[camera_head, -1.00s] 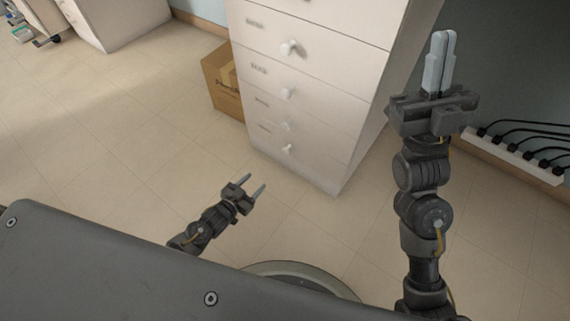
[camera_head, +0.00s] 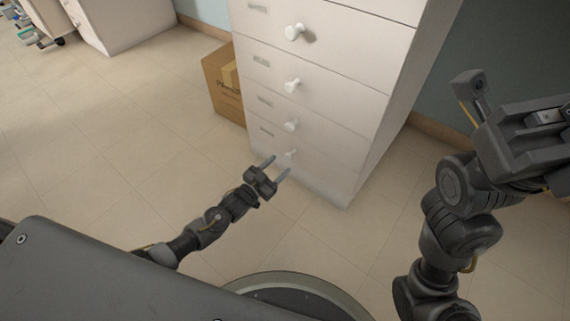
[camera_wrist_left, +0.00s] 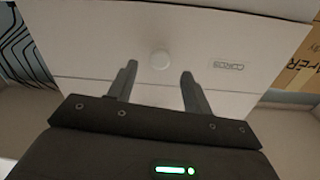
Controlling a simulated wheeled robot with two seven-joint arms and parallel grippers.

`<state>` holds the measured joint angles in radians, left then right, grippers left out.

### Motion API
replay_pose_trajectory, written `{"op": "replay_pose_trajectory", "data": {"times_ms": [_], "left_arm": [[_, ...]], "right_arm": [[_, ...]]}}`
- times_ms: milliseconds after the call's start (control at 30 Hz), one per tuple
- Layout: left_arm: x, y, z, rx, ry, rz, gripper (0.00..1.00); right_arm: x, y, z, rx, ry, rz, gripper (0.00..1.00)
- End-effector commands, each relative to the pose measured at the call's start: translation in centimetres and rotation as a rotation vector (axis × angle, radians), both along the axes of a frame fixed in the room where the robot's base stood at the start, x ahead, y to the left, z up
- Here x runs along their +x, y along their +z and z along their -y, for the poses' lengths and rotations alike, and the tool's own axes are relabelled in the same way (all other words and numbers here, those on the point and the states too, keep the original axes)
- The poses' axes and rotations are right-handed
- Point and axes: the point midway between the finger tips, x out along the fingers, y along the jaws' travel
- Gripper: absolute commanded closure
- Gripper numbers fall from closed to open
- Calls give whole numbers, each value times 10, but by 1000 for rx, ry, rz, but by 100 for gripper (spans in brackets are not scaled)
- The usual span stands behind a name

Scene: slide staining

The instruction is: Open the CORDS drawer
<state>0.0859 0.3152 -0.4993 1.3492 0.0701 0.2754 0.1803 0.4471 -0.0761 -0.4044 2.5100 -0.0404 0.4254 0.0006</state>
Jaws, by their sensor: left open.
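The CORDS drawer has a white front with a round white knob (camera_wrist_left: 160,60) and a small label reading CORDS (camera_wrist_left: 227,66) in the left wrist view. In the head view, the lowest knob (camera_head: 290,152) on the white cabinet lies just ahead of my left gripper (camera_head: 276,166); the labels are too small to read there. My left gripper is open and empty. In the left wrist view its fingertips (camera_wrist_left: 159,72) point at the drawer front, with the knob between their lines and slightly beyond them. The drawer looks shut. My right gripper (camera_head: 530,130) is at the right edge, its fingers not clearly visible.
The cabinet (camera_head: 385,130) has several more knobbed drawers above. A cardboard box (camera_head: 222,85) stands against its left side. Another white cabinet (camera_head: 120,20) is at the back left. The tiled floor in front is clear.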

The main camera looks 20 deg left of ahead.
Motion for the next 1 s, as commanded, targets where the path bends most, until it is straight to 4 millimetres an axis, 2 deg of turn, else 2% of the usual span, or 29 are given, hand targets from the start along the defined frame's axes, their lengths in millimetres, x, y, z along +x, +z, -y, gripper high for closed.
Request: {"op": "replay_pose_trajectory", "data": {"times_ms": [100,300,633,1000], "left_arm": [[18,-3,9,-2,0,1,50],[35,-1,16,-1,0,0,50],[37,0,17,-1,0,-1,50],[37,0,17,-1,0,-1,97]], "right_arm": [[-2,0,0,14,5,14,100],[-4,5,0,26,10,22,100],[-5,7,0,28,11,25,100],[-5,7,0,28,12,26,100]]}}
